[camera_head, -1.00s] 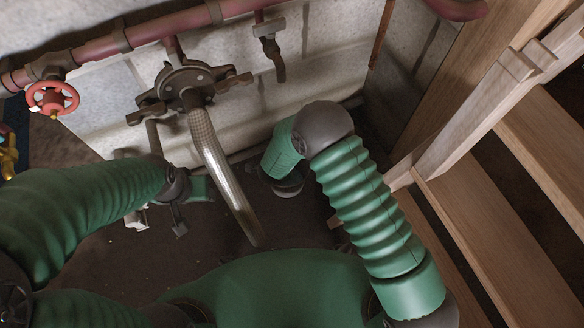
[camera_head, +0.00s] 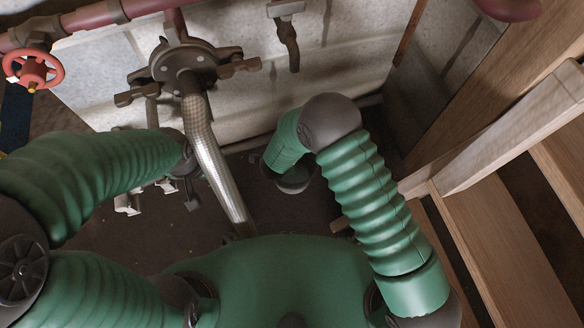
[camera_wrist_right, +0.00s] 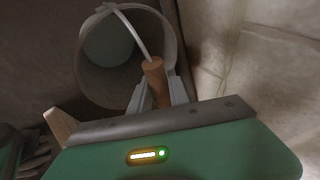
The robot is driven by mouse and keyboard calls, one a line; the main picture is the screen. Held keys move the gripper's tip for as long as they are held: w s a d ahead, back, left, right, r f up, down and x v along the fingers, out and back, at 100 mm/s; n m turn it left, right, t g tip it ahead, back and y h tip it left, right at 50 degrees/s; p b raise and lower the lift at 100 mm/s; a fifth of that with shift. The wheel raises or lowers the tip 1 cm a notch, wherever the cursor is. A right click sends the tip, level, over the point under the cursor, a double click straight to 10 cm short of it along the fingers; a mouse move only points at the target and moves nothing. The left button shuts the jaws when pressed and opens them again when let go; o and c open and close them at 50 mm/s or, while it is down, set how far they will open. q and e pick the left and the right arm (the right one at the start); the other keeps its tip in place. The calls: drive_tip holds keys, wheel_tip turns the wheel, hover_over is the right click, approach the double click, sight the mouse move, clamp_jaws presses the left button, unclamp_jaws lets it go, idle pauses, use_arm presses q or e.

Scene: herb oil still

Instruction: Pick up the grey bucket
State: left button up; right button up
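In the right wrist view the grey bucket (camera_wrist_right: 83,52) shows its open mouth towards the camera, with a pale wire handle (camera_wrist_right: 132,28) arching over it. The handle's wooden grip (camera_wrist_right: 155,82) lies between the two fingers of my right gripper (camera_wrist_right: 158,88), which look closed on it from both sides. In the head view my right forearm hides this grasp, and I cannot make out the bucket clearly there. My left gripper (camera_head: 188,190) is near the pipe flange, away from the bucket; its fingers are partly hidden and dark.
A braided metal hose (camera_head: 212,160) hangs from a flanged fitting (camera_head: 188,68) on the wall. A red valve wheel (camera_head: 33,70) is on the pipe at left. Wooden stairs (camera_head: 480,240) stand close to my right arm. Dark floor lies between.

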drive_tip(key=shift+d, duration=0.3)
clamp_jaws()
use_arm(q)
drive_tip(key=shift+d, duration=0.25)
use_arm(e)
drive_tip(key=shift+a, duration=0.1)
use_arm(q)
drive_tip(key=shift+a, duration=0.15)
drive_tip(key=shift+r, duration=0.15)
idle(0.3)
